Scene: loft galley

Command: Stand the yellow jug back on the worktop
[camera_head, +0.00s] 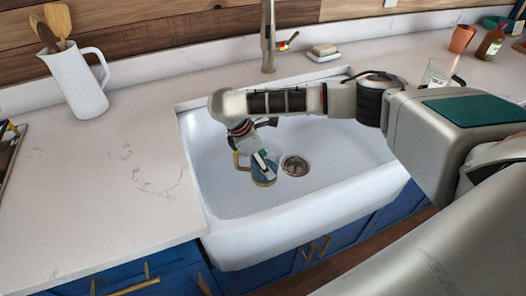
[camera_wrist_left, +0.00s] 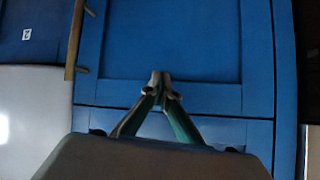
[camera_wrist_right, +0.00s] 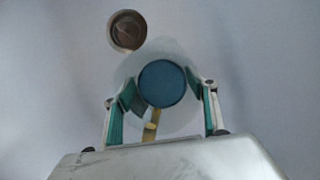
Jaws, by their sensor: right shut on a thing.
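A jug with a yellow handle (camera_head: 239,162) and a grey-blue body (camera_head: 264,181) is inside the sink, left of the drain. My right gripper (camera_head: 262,158) reaches down to it from above. In the right wrist view the fingers of my right gripper (camera_wrist_right: 162,100) are on either side of the jug, shut on it. That view shows a round blue face (camera_wrist_right: 162,83), a pale rim and the yellow handle. I cannot tell whether the jug touches the sink floor. My left gripper (camera_wrist_left: 160,82) is shut and empty in front of blue cabinet doors. The pale worktop (camera_head: 110,190) left of the sink is bare.
The white sink (camera_head: 235,232) has a drain (camera_head: 295,165) and a tap (camera_head: 268,40) behind. A white pitcher (camera_head: 76,84) with wooden utensils stands at the back left. A soap dish (camera_head: 323,53), a glass (camera_head: 437,73), a terracotta cup (camera_head: 461,40) and a bottle (camera_head: 490,43) stand rightward.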

